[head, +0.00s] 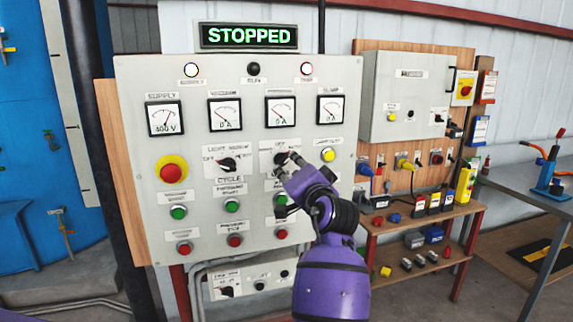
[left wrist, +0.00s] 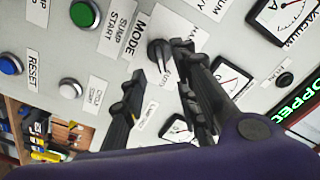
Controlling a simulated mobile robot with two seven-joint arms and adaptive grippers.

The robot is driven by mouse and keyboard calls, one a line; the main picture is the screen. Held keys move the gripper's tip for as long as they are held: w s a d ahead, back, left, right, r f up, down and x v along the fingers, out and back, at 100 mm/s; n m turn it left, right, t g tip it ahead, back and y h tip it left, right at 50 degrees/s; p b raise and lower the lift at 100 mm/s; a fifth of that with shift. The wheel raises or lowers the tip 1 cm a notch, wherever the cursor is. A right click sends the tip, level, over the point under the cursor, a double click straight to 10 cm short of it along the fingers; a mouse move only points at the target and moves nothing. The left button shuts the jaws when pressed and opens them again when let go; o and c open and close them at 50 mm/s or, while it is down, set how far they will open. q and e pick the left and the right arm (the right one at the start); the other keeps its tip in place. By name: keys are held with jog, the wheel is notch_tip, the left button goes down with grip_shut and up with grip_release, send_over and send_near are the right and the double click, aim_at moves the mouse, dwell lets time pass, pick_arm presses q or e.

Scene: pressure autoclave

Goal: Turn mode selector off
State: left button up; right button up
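The mode selector (head: 281,159) is a black rotary knob on the grey control panel (head: 345,90), partly behind my left gripper in the head view. In the left wrist view the knob (left wrist: 157,52) sits beside the printed word MODE. My left gripper (head: 288,166) is in front of it. In the left wrist view the two black fingers (left wrist: 160,62) are apart, with the knob showing between and just beyond their tips. I cannot tell whether a finger touches it, nor which position it points to. My right gripper is not in view.
A similar light selector (head: 229,164) is left of the mode selector, and a yellow button (head: 328,155) is right of it. Green and red buttons sit below, gauges above. The display (head: 249,36) reads STOPPED. A shelf bench (head: 425,228) stands right of the panel.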

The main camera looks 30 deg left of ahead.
aim_at(285, 162)
pick_arm(q)
jog(key=x, duration=0.5)
jog(key=shift+w+a, duration=0.25)
grip_shut()
